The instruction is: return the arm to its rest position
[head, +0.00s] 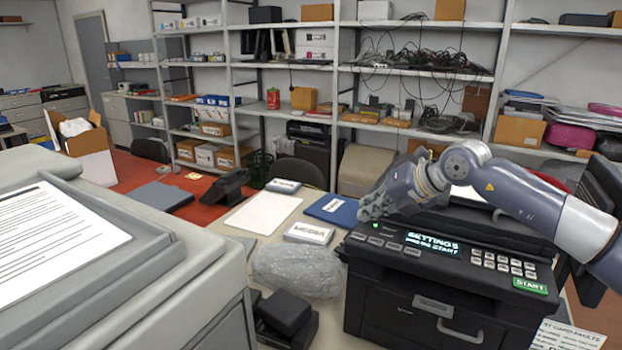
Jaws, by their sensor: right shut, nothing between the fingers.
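My right gripper (372,208) is shut and empty. It hangs in the air just above the left end of the black printer's control panel, as seen in the head view. My right arm comes in from the right edge, bends at a raised elbow and passes over the back of the black printer (395,300). The printer's lit display (432,243) reads "SETTINGS" with a "START" line, and a green START key (530,286) sits at its right. I cannot tell whether the fingers touch the panel. My left gripper does not show.
A large grey machine (190,290) with a printed sheet fills the left. A clear plastic bag (297,270), a box marked MEDIA (309,233), a blue folder (333,210) and black boxes (286,314) crowd the table. Loaded shelves (415,72) stand behind. Air above the table's middle is free.

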